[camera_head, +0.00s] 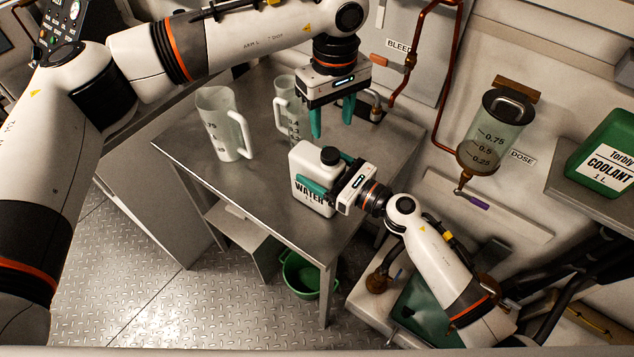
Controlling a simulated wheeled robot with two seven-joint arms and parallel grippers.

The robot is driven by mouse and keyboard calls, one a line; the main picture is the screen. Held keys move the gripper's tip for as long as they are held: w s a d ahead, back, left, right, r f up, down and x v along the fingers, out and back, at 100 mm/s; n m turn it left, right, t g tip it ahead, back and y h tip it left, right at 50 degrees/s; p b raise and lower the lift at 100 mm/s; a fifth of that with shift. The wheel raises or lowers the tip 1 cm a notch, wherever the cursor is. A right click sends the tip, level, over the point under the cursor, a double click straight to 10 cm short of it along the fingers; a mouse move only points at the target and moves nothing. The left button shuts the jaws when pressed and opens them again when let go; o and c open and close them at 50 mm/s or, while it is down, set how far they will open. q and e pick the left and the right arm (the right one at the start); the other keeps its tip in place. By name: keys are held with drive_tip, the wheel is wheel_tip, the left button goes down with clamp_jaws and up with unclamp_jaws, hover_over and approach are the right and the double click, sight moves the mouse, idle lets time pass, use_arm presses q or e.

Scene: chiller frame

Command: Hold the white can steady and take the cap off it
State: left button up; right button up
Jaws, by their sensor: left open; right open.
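The white can (305,164), labelled WATER, stands upright near the front right corner of the metal table. Its black cap (330,156) is on top. My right gripper (316,187) is at the can's right side, with green fingers reaching around its body at label height. It is open, and whether the fingers touch the can is hard to tell. My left gripper (332,118) is open and empty, pointing down above the table behind the can, higher than the cap and apart from it.
On the table (190,135) stand a large white jug (217,122) and a clear measuring jug (283,100). A dosing vessel (492,132) hangs on the wall at right. A green coolant can (603,155) sits on a shelf. A green bucket (300,275) is under the table.

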sight(330, 153)
drive_tip(key=shift+c, duration=0.2)
clamp_jaws()
use_arm(q)
drive_tip(key=m, duration=0.6)
drive_tip(key=shift+m, duration=0.4)
drive_tip(key=m, duration=0.6)
drive_tip(key=shift+f+m, duration=0.4)
drive_tip(key=shift+f, duration=0.1)
wheel_tip(330, 153, down, 7)
